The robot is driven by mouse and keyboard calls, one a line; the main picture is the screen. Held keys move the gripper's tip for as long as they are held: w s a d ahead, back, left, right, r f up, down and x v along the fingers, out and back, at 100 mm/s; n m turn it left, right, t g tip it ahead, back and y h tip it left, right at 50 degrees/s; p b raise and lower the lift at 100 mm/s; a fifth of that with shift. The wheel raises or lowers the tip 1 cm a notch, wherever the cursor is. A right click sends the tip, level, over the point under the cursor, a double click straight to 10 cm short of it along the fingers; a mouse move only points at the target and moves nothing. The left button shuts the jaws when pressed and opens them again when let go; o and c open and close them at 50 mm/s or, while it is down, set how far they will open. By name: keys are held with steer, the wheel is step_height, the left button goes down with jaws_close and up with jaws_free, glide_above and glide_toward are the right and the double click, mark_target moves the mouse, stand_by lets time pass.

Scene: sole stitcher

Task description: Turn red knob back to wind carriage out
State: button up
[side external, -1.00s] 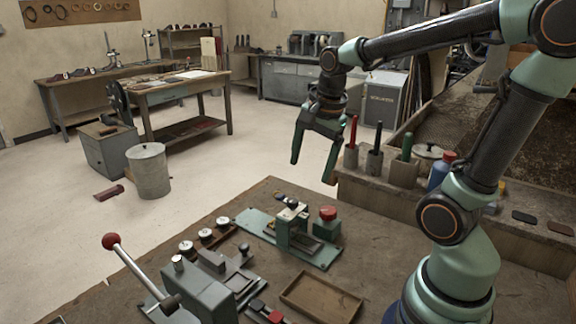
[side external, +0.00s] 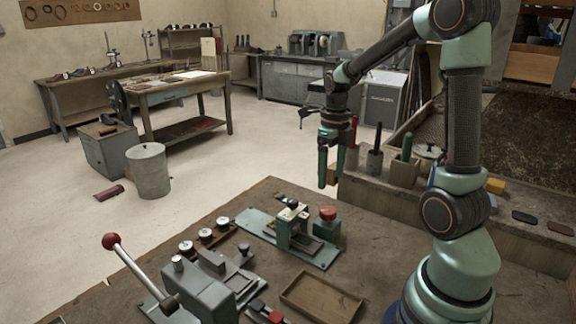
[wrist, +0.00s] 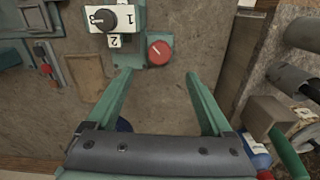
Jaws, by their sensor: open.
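The red knob (side external: 327,213) sits on a green block at the right end of the green stitcher base (side external: 262,229). In the wrist view the red knob (wrist: 160,52) shows from above, with a pale mark on its face, ahead of and between the fingertips. The carriage (side external: 291,226) appears to be the block on the base left of the knob; its exact travel cannot be told. My gripper (side external: 327,172) hangs fingers-down above and behind the knob, apart from it. In the wrist view my gripper (wrist: 158,74) is open with nothing between its fingers.
A wooden tray (side external: 320,297) lies in front of the stitcher. A grey machine with a red-balled lever (side external: 111,241) stands at the left. A raised ledge with tool holders (side external: 403,171) runs behind the gripper. The bench top between the tray and my arm is clear.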

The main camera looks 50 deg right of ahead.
mark_target(328, 210)
step_height(328, 210, down, 10)
steer(key=shift+f, duration=0.1)
stand_by(0.4)
jaws_close()
